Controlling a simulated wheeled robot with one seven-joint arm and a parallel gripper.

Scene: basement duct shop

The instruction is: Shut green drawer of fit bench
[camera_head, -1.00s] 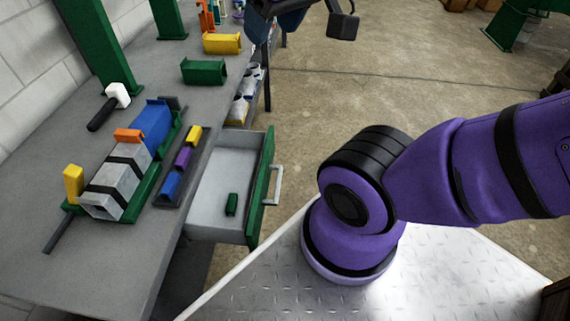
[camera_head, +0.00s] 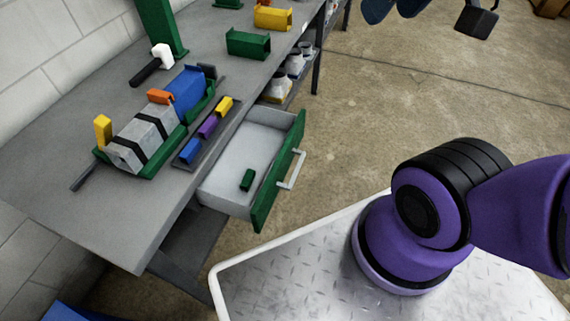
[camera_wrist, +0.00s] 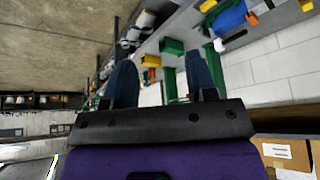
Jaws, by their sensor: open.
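The green drawer's front (camera_head: 280,172) carries a pale bar handle (camera_head: 292,170). The drawer is pulled out of the grey fit bench (camera_head: 150,215), with its grey inside (camera_head: 245,150) exposed. A small green block (camera_head: 247,180) lies in it. My gripper shows in the wrist view (camera_wrist: 162,82) with its two blue fingers apart and nothing between them. In the head view only part of it shows at the top edge, far from the drawer and not touching it. The drawer is not clearly visible in the wrist view.
On the bench are a grey duct piece (camera_head: 142,138) in a green holder, a tray (camera_head: 208,140) of small coloured blocks, a white-headed mallet (camera_head: 160,58), and green (camera_head: 248,43) and yellow (camera_head: 272,17) channels. The floor (camera_head: 345,125) right of the drawer is clear.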

